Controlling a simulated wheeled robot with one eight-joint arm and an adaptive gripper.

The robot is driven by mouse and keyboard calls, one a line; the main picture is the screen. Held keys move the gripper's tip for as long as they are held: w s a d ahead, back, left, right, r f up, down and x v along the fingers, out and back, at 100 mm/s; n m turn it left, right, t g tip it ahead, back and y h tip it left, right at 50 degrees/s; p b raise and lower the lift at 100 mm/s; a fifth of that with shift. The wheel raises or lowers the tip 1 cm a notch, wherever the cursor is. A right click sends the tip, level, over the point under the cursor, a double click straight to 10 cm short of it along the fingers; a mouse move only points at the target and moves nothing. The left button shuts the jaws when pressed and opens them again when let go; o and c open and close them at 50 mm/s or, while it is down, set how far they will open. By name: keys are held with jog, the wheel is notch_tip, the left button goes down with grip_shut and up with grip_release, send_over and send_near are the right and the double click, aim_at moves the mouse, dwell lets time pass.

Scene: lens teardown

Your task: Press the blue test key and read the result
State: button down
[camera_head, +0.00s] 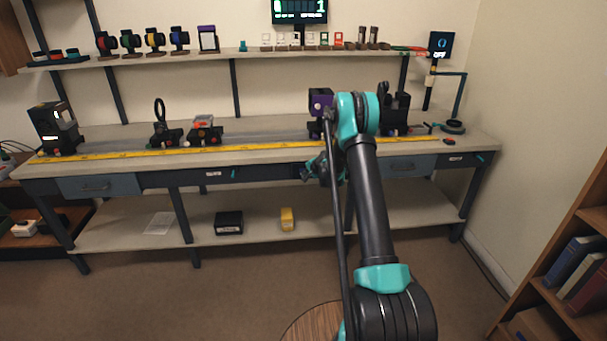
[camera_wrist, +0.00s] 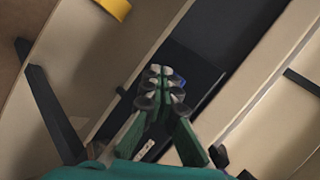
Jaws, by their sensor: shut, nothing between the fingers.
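In the wrist view my gripper (camera_wrist: 165,80) is shut and empty, its fingertips against or just in front of a dark panel (camera_wrist: 205,65) at the bench front. A small blue patch (camera_wrist: 179,80) shows beside the fingertips and may be the blue test key; it is mostly covered. I cannot tell whether the fingers touch it. In the head view my gripper (camera_head: 314,170) is at the bench's front edge, partly behind my arm, and no blue key can be made out there. A display (camera_head: 300,10) above the shelf shows a green mark and "1".
The bench (camera_head: 270,152) carries a yellow ruler (camera_head: 130,154) and several optical mounts. A small screen (camera_head: 440,45) at the right seems to read "OFF". A yellow block (camera_head: 287,219) and a black box (camera_head: 229,222) lie on the lower shelf. A bookcase (camera_head: 570,260) stands at right.

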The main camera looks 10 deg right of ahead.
jog(key=shift+w, duration=0.15)
jog(key=shift+s, duration=0.2)
dwell(0.3)
jog(key=shift+s, duration=0.65)
jog(key=shift+s, duration=2.5)
